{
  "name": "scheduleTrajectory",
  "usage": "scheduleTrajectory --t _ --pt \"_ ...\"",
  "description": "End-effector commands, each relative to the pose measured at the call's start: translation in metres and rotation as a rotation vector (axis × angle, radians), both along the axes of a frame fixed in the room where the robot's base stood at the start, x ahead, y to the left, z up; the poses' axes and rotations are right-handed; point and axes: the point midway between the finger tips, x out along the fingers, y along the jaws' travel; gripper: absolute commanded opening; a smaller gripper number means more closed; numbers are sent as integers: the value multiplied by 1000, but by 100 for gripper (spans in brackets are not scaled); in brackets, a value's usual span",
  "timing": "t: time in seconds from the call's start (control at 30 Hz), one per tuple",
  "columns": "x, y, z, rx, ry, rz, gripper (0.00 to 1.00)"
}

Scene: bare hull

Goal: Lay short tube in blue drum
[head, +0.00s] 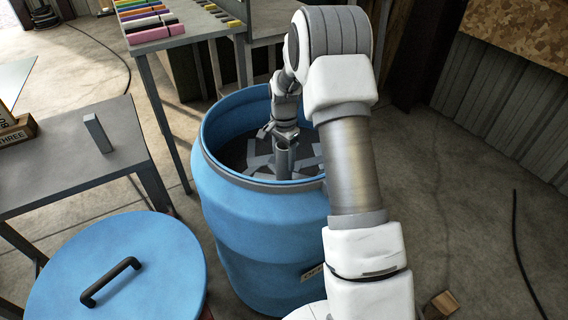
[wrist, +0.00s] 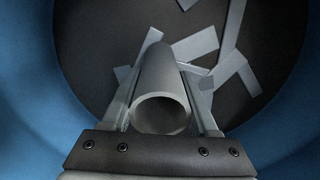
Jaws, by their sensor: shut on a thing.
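The blue drum (head: 255,225) stands open in the middle of the head view. Its blue wall (wrist: 80,95) and dark floor (wrist: 110,35) fill the wrist view. My gripper (head: 283,148) reaches down inside the drum, below the rim. In the wrist view my gripper (wrist: 172,105) is shut on the short grey tube (wrist: 160,85), with a finger on each side. The tube's open end faces the wrist camera, and its far end points toward the drum floor. I cannot tell whether the far end touches anything. In the head view the tube (head: 283,162) is partly hidden.
Several flat grey pieces (wrist: 197,43) lie on the drum floor. The blue lid (head: 125,270) with a black handle is at the front left. A grey table (head: 70,160) at left holds a small upright grey block (head: 98,133). My arm covers the drum's right side.

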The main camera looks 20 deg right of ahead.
Motion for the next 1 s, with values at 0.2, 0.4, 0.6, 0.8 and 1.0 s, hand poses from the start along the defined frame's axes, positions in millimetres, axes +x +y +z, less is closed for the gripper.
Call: scheduleTrajectory --t 0.2,0.4,0.6,0.8,1.0 --pt "0 0 -17 0 -1 0 0" --pt "0 0 -19 0 0 0 0" --pt "0 0 -20 0 0 0 85" --pt "0 0 -20 0 0 0 90" --pt "0 0 -14 0 -1 0 90"
